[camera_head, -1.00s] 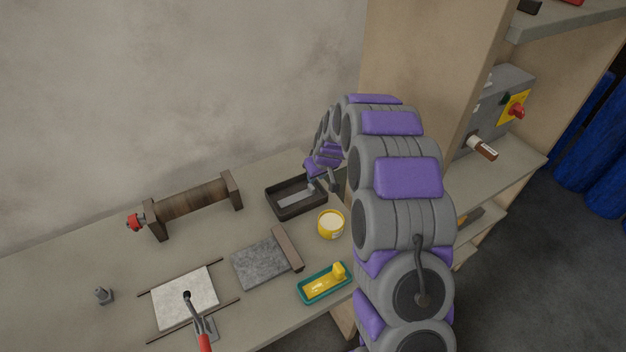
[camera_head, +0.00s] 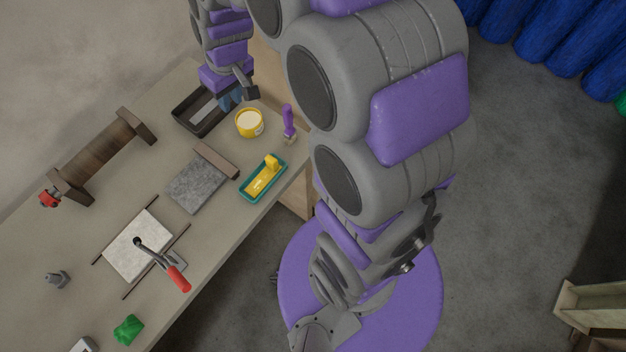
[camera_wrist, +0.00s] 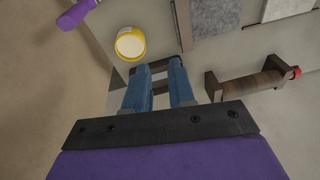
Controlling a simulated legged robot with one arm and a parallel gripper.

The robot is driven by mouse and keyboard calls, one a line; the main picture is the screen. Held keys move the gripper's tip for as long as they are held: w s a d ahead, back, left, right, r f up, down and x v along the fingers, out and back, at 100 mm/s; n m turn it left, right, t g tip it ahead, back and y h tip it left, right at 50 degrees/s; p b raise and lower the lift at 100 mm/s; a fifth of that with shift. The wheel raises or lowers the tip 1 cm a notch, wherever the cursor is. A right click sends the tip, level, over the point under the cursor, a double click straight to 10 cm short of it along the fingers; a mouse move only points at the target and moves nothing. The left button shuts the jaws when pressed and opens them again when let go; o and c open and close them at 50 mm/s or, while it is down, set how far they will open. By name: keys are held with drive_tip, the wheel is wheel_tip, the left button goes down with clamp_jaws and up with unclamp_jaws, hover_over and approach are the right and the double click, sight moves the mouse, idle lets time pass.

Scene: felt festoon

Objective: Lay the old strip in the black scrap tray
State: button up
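The black scrap tray (camera_head: 181,122) is at the back of the bench. A pale grey strip (camera_head: 201,107) lies inside it; its right end is hidden by my gripper. My gripper (camera_head: 232,98) is just over the tray's right side. Part of the tray's dark rim (camera_wrist: 140,71) shows beyond the fingertips there. I cannot tell whether the fingers touch the tray.
A yellow tub (camera_head: 249,123) stands right of the tray, with a purple-handled tool (camera_head: 288,122) beside it. Nearby are a teal dish (camera_head: 263,178), a grey slab (camera_head: 197,184), a wooden roller stand (camera_head: 100,155) and a white plate (camera_head: 133,243) under a red-handled clamp (camera_head: 172,271).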

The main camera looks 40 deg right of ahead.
drive_tip(key=s+d+r+m+g, duration=0.1)
drive_tip(key=s+r, duration=0.1)
drive_tip(key=s, duration=1.2)
drive_tip(key=s+d+r+m+g+h, duration=0.1)
drive_tip(key=s+r+g, duration=0.1)
drive_tip(key=s, duration=1.3)
drive_tip(key=shift+m, duration=0.3)
drive_tip(key=shift+a+r, duration=0.1)
